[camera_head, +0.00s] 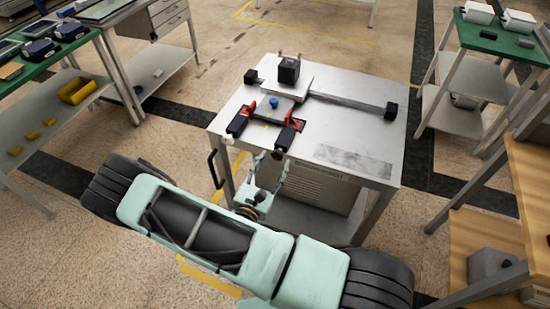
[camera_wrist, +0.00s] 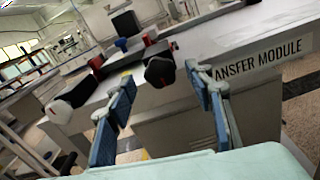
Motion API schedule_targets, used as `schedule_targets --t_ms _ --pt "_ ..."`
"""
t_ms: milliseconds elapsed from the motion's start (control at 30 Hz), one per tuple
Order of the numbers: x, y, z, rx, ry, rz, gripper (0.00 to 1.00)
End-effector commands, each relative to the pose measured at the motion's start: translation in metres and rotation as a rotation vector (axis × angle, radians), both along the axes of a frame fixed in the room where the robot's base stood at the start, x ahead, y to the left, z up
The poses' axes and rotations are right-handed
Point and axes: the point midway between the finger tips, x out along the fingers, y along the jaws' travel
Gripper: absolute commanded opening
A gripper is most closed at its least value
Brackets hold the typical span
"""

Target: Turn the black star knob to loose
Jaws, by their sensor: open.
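A black knob (camera_wrist: 160,71) stands at the front edge of the metal table, in the wrist view between and beyond my fingertips. In the head view a small dark knob (camera_head: 278,154) shows at the table's front edge; its lobes are too small to make out. My gripper (camera_head: 271,163) is open and empty in front of that edge. In the wrist view its two blue fingers (camera_wrist: 160,76) point toward the knob, one on each side of it. Contact cannot be told. The knob's turned position is not readable.
The metal table (camera_head: 345,125) carries a rail fixture with red brackets, a blue knob (camera_head: 274,102) and a black block (camera_head: 288,70). Another black end piece (camera_wrist: 70,96) sits left in the wrist view. A black handle (camera_head: 213,168) juts from the table's left side.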

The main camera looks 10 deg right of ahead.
Motion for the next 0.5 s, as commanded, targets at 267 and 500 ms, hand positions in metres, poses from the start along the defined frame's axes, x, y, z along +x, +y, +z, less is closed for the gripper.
schedule_targets --t_ms 267,500 --pt "0.015 -0.010 0.000 0.001 0.001 0.000 0.48" --pt "0.015 -0.010 0.000 0.001 0.001 0.000 0.46"
